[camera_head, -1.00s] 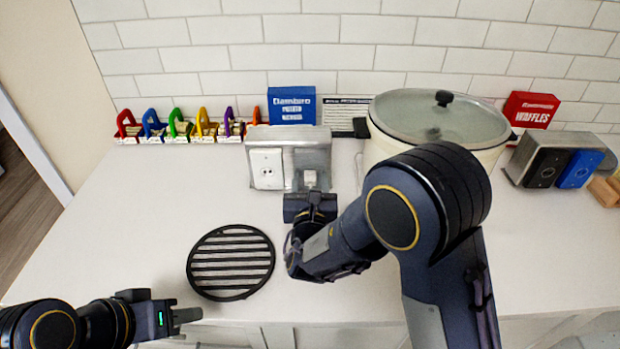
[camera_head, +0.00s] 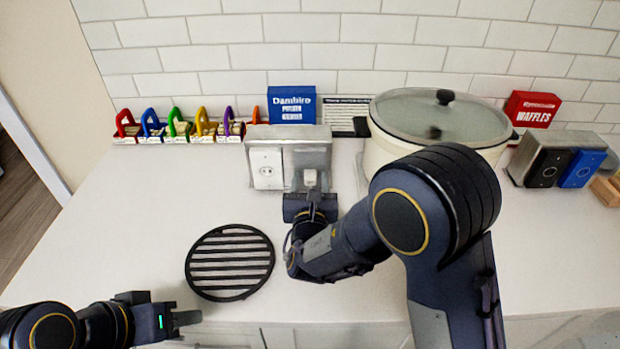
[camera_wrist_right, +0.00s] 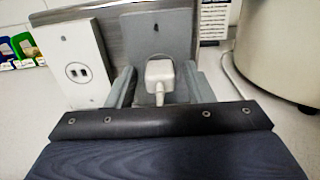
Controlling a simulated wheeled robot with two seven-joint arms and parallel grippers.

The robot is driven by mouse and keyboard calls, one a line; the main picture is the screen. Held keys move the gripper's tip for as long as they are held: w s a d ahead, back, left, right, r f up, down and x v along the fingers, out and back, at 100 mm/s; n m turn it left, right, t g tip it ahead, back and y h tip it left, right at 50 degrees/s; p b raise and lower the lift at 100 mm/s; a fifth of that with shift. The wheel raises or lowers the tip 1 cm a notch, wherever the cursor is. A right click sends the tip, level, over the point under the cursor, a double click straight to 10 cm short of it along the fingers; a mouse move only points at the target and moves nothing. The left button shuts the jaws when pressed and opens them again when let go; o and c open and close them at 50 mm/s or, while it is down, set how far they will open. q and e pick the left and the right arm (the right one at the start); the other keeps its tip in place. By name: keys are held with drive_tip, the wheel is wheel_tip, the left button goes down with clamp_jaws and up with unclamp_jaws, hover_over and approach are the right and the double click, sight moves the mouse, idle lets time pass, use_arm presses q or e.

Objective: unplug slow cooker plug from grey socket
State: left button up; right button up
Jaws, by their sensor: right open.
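The white slow cooker plug (camera_wrist_right: 160,77) sits against the grey socket (camera_wrist_right: 157,33) on the right half of the metal socket box; in the head view the plug (camera_head: 310,178) shows just beyond my right gripper (camera_head: 310,188). In the right wrist view my right gripper (camera_wrist_right: 158,85) is open, with one finger on each side of the plug and a gap on both sides. The slow cooker (camera_head: 440,120) is a large cream pot with a glass lid, right of the socket box. My left gripper (camera_head: 185,318) is low at the left, away from the socket; its jaw opening is unclear.
A white socket (camera_head: 267,168) is left of the grey one. A round black trivet (camera_head: 230,262) lies on the white counter in front.

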sight(310, 183)
clamp_jaws()
drive_tip(key=shift+s, duration=0.15)
drive_tip(key=shift+s+b, duration=0.8)
drive_tip(key=shift+s, duration=2.05)
